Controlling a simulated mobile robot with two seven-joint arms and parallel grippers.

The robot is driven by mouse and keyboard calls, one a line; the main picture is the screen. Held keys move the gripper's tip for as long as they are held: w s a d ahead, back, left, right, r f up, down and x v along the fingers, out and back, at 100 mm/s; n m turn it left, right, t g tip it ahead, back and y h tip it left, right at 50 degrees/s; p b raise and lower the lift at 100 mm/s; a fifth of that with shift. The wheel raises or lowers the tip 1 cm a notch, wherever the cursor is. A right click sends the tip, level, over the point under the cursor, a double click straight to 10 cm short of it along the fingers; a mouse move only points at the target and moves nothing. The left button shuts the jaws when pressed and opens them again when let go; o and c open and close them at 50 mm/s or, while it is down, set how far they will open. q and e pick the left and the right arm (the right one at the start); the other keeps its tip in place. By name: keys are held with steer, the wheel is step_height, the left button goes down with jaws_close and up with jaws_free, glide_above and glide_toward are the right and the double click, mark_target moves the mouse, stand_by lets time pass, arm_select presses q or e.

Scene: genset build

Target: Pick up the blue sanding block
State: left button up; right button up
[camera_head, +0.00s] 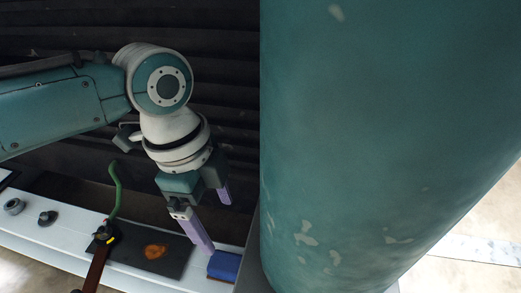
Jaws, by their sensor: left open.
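The blue sanding block (224,265) lies on the white bench at the lower middle of the head view, beside the right end of a dark mat. My left gripper (213,222) comes down from above, with its two purple fingers spread apart. The nearer finger's tip is just above and left of the block. The farther finger ends higher up and behind it. Nothing is between the fingers. I cannot tell whether a finger touches the block. My right gripper is not in view.
The dark mat (178,262) holds an orange patch (154,251). A green curved thing (114,190) rises beside a dark tool with a brown handle (95,272). Two small grey round parts (14,206) (47,217) sit on the white bench (70,238) at left. A large teal surface fills the right.

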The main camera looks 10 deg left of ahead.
arm_select(q)
steer(key=b, duration=0.4)
glide_above(223, 264)
step_height(223, 264, down, 5)
steer(key=shift+s+f, duration=0.15)
steer(key=f+b, duration=0.2)
steer(key=b, duration=0.1)
steer(key=f+b, duration=0.1)
steer(key=f, duration=0.1)
steer(key=shift+w+d+f, duration=0.1)
steer(key=shift+w+d, duration=0.1)
steer(key=shift+w, duration=0.15)
steer(key=shift+s+d+f+b, duration=0.1)
steer(key=shift+s+f+b, duration=0.05)
steer(key=shift+f+b, duration=0.3)
steer(key=shift+r, duration=0.2)
steer(key=shift+w, duration=0.2)
steer(key=shift+c, duration=0.6)
steer(key=shift+s, duration=0.1)
jaws_close()
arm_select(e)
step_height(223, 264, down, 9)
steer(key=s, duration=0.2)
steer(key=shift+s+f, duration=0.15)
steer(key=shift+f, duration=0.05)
